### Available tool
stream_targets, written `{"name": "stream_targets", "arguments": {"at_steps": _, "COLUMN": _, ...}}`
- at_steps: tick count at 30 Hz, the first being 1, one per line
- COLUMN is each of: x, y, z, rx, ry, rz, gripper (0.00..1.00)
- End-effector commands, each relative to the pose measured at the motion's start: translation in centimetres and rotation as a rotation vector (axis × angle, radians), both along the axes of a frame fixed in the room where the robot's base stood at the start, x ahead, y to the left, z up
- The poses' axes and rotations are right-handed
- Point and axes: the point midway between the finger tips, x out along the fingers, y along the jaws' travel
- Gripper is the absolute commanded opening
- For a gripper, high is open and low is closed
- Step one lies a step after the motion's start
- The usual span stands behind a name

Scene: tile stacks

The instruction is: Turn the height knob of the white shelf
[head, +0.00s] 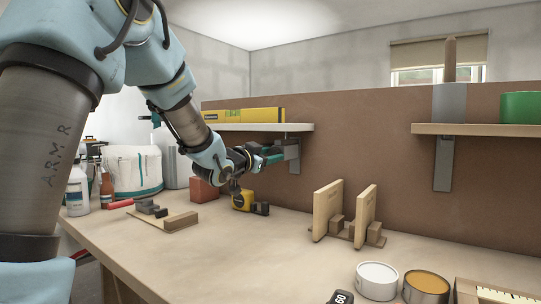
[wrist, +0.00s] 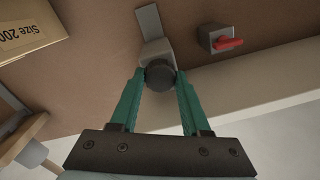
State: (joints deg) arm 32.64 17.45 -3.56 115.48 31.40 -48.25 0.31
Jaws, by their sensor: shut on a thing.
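The white shelf (head: 299,127) is on the brown back panel at the left in the head view, on a grey bracket (head: 294,155). My gripper (head: 277,156) reaches to this bracket from the left, just below the shelf board. In the wrist view, a round black knob (wrist: 160,75) sits on the end of a grey bracket (wrist: 150,24). My gripper's green fingertips (wrist: 161,82) lie on either side of it, shut on the knob. In the head view the knob is hidden by my gripper.
A yellow box (head: 245,115) lies on the white shelf. Below are a yellow tape measure (head: 242,200) and a red block (head: 204,190). A wooden stand (head: 328,208) is right of them. In the wrist view, a red lever (wrist: 228,43) on a grey mount is near the knob.

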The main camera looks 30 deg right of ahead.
Motion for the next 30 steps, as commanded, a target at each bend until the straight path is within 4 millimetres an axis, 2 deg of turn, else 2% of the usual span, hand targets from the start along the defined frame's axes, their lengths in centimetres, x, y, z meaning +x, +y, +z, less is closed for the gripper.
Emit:
{"name": "stream_targets", "arguments": {"at_steps": 5, "x": 0.0, "y": 0.0, "z": 0.0, "rx": 0.0, "ry": 0.0, "rz": -0.001, "gripper": 0.0}}
{"name": "stream_targets", "arguments": {"at_steps": 6, "x": 0.0, "y": 0.0, "z": 0.0, "rx": 0.0, "ry": 0.0, "rz": -0.001, "gripper": 0.5}}
{"name": "stream_targets", "arguments": {"at_steps": 13, "x": 0.0, "y": 0.0, "z": 0.0, "rx": 0.001, "ry": -0.001, "rz": 0.0, "gripper": 0.76}}
{"name": "stream_targets", "arguments": {"at_steps": 23, "x": -0.2, "y": 0.4, "z": 0.0, "rx": 0.0, "ry": -0.001, "rz": 0.001, "gripper": 0.77}}
{"name": "stream_targets", "arguments": {"at_steps": 30, "x": -2.2, "y": 3.7, "z": -0.1, "rx": -0.001, "ry": -0.002, "rz": 0.002, "gripper": 0.77}}
